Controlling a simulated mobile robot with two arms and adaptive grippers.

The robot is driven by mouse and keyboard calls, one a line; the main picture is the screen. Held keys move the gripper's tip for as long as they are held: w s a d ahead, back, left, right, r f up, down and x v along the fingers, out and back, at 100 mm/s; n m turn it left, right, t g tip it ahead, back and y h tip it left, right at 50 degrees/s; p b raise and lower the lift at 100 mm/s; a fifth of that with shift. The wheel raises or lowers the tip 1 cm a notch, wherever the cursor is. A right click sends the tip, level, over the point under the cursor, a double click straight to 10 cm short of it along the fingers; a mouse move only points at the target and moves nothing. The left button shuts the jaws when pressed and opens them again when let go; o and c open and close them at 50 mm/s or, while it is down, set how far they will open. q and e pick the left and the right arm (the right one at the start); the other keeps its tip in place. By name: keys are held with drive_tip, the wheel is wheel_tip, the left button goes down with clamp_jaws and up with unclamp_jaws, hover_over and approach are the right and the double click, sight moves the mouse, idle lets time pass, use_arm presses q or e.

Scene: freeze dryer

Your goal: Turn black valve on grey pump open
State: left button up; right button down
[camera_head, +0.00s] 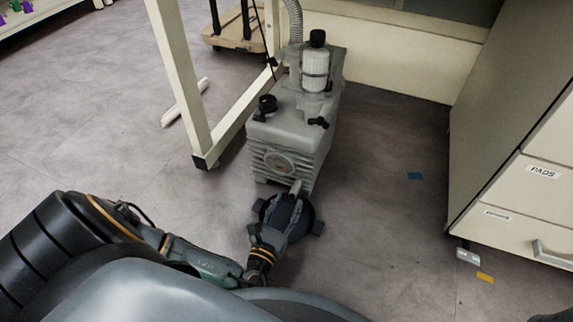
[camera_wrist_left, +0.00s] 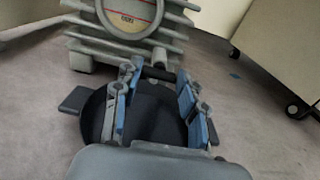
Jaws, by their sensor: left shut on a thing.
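The grey pump (camera_head: 290,130) stands on the floor under a bench frame. Its ribbed lower front also shows in the wrist view (camera_wrist_left: 130,30). At its low front end a short grey stem leads to a round black valve (camera_head: 307,220) with block-like tabs around its rim. The valve also shows in the wrist view (camera_wrist_left: 92,112), with a tab sticking out at left. My left gripper (camera_head: 290,196) reaches over the valve, its fingers (camera_wrist_left: 160,88) on both sides of its middle and shut on it. The fingers hide part of the valve. My right gripper is not in view.
A bench leg (camera_head: 180,80) stands left of the pump. A white drawer cabinet (camera_head: 520,190) is at right. Smaller black knobs (camera_head: 266,104) and a clear filter bottle (camera_head: 315,68) sit on the pump's top. Open floor lies between pump and cabinet.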

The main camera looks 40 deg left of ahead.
use_arm(q)
drive_tip(key=shift+n, duration=0.4)
drive_tip(key=n+p, duration=0.1)
drive_tip(key=n, duration=0.1)
drive_tip(key=shift+a+r+n+p, duration=0.1)
drive_tip(key=shift+n+p, duration=0.3)
drive_tip(key=n, duration=0.3)
drive_tip(key=shift+n, duration=0.3)
drive_tip(key=n, duration=0.4)
drive_tip(key=shift+a+f+n, duration=0.15)
drive_tip(key=shift+f+n, duration=0.1)
drive_tip(key=shift+n, duration=0.05)
drive_tip(key=n+b, duration=0.1)
drive_tip(key=n, duration=0.2)
drive_tip(key=shift+b, duration=0.4)
drive_tip(key=shift+a+n+b, duration=0.1)
drive_tip(key=shift+n+b, duration=0.25)
drive_tip(key=shift+n, duration=1.25)
drive_tip(key=o, duration=1.1)
